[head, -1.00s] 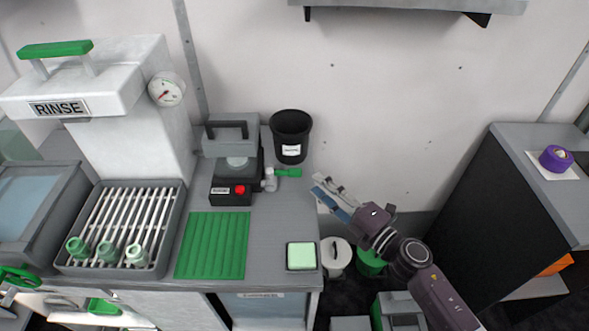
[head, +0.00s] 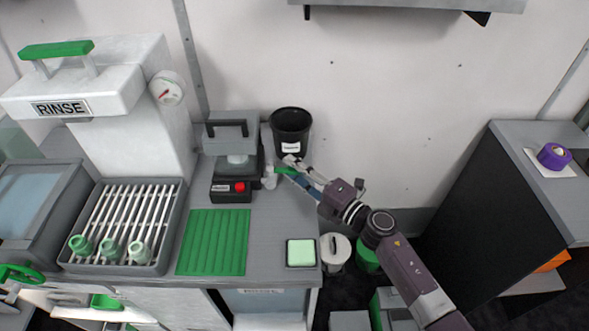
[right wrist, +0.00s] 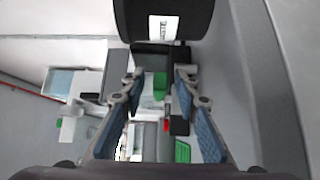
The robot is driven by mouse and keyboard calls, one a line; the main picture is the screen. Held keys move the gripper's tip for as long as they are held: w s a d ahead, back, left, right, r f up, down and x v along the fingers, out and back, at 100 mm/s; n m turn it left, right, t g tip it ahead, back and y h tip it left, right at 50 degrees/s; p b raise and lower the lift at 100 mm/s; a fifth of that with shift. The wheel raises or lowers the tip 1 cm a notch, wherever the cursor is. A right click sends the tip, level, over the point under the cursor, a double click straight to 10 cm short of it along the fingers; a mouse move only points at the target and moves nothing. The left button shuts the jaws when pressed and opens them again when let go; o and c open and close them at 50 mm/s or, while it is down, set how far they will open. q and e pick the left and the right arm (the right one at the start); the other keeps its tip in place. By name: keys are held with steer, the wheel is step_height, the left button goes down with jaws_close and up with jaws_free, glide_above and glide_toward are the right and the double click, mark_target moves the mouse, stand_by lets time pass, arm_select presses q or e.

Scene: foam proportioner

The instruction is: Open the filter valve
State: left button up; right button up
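The filter valve has a green lever (head: 284,170) on a pale body (head: 270,179), at the right side of a small black and grey machine (head: 232,170) on the counter. My right gripper (head: 288,166) has reached in from the right, its fingertips at the lever and partly covering it. In the right wrist view the green lever (right wrist: 159,87) shows between the two spread fingers (right wrist: 157,84), with gaps at the sides. The gripper is open; I cannot tell if a finger touches the lever. My left gripper is not in view.
A black bin (head: 291,128) stands right behind the lever, close to the fingers. A grey shelf (head: 400,4) is above.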

steer(key=shift+c, duration=0.3)
jaws_close()
